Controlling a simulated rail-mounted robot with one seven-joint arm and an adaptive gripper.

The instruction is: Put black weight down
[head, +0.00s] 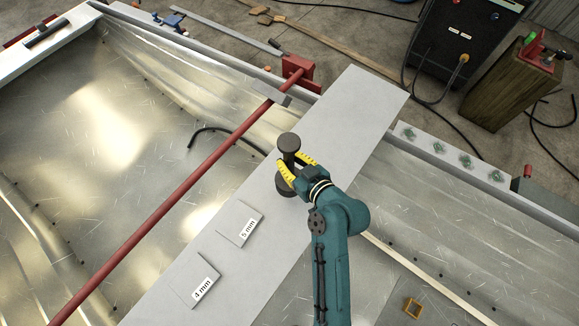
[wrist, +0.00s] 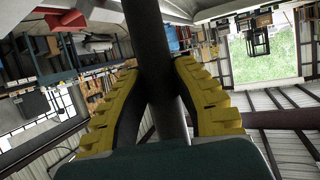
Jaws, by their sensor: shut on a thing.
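The black weight (head: 288,143) is dumbbell-shaped, with a dark round head at each end and a thinner bar between. In the head view it stands at or just above the grey plank (head: 345,110); I cannot tell whether its lower head touches. My gripper (head: 294,169) has yellow ridged fingers closed around the bar, between the two heads. In the wrist view the dark bar (wrist: 150,40) runs down between the yellow fingers. The lower head is partly hidden by my gripper.
Two thin plates, marked 5 mm (head: 240,224) and 4 mm (head: 195,280), lie on the plank to the lower left. A long red bar clamp (head: 170,211) crosses the hull at left. The plank's upper right part is clear.

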